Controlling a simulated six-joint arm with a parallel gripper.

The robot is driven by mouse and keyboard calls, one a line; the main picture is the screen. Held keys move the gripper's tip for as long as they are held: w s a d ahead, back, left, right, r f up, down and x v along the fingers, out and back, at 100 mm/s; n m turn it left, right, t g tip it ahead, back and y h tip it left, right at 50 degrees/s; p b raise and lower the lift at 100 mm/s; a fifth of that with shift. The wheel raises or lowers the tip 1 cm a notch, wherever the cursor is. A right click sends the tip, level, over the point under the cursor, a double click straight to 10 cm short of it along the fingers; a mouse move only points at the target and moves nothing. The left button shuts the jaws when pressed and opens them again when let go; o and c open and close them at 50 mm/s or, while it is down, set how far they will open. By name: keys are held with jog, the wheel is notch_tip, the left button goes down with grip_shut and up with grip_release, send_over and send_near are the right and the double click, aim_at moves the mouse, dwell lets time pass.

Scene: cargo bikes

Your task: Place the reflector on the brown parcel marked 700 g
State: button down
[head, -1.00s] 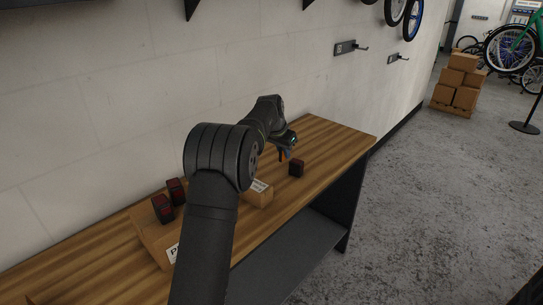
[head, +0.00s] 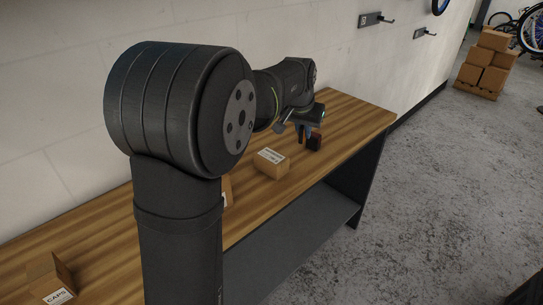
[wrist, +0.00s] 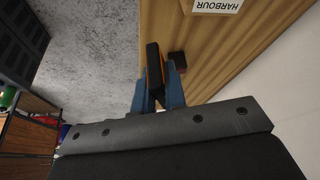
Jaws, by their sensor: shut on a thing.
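My gripper (wrist: 158,88) is shut on a thin dark piece with an orange side, likely the reflector (wrist: 154,68), held between its blue fingers. In the head view my gripper (head: 304,131) hangs over the far part of the bench, just beyond a small brown parcel. That parcel (head: 273,163) has a white label too small to read there. In the wrist view a white label reading HARBOUR (wrist: 217,5) shows at the top edge. No 700 g mark is legible in any view. In the head view the reflector is not clearly distinguishable.
A dark block (head: 314,143) stands on the wooden bench (head: 345,115) near my gripper; it also shows in the wrist view (wrist: 178,60). A box marked CAPS (head: 50,283) is at the near left. My arm hides part of another labelled box (head: 227,190). The bench's far end is clear.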

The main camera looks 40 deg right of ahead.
jog(key=shift+s+a+r, duration=0.1)
jog(key=shift+s+a, duration=0.15)
jog(key=shift+a, duration=0.35)
send_over(272, 154)
jog(key=a, duration=0.1)
jog(key=f, duration=0.4)
jog(key=s+f, duration=0.1)
jog(key=f, duration=0.2)
jog(key=shift+a, duration=0.2)
jog(key=shift+w+f, duration=0.1)
jog(key=shift+f, duration=1.9)
jog(key=shift+f, duration=0.2)
jog(key=c, duration=1.5)
grip_release()
jog(key=shift+r, duration=0.15)
